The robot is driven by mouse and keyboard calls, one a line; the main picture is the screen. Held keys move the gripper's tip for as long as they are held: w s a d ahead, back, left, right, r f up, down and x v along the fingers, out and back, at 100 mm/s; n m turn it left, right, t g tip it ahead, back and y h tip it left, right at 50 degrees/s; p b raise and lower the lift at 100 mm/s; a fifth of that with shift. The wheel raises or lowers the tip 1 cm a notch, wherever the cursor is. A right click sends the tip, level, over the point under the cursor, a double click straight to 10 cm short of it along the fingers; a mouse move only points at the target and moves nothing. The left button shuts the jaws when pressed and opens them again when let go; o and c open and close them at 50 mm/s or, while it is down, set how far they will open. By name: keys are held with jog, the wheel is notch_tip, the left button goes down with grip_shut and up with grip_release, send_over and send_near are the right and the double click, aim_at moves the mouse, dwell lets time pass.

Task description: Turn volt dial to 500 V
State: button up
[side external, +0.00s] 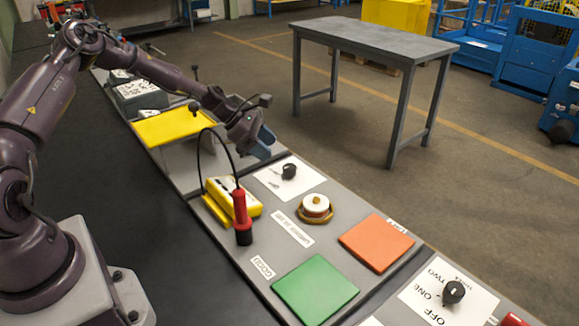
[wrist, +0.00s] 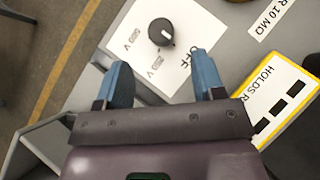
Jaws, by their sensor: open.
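The volt dial (side external: 289,171) is a black knob on a white plate (side external: 308,179). In the wrist view the dial (wrist: 161,32) has a white pointer mark that slants down and right, roughly toward the OFF label (wrist: 185,57). Two volt labels stand to its left and below it; their numbers are too blurred to read surely. My gripper (side external: 264,142) is above and to the left of the dial in the side view. In the wrist view my gripper (wrist: 164,82) has its blue fingers wide apart and empty, with the dial beyond the fingertips, untouched.
A yellow tester (side external: 228,194) with a red-and-black probe (side external: 241,215) and a black cable stands close by. A round white-and-brass part (side external: 316,206), an orange pad (side external: 377,243) and a green pad (side external: 315,289) lie further along the bench. A yellow plate (side external: 173,126) is behind my gripper.

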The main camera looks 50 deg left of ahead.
aim_at(289, 166)
jog(key=x, duration=0.8)
jog(key=shift+w+d+f, duration=0.15)
jog(key=shift+d+f, duration=0.05)
jog(key=shift+f, duration=0.1)
jog(key=c, duration=0.9)
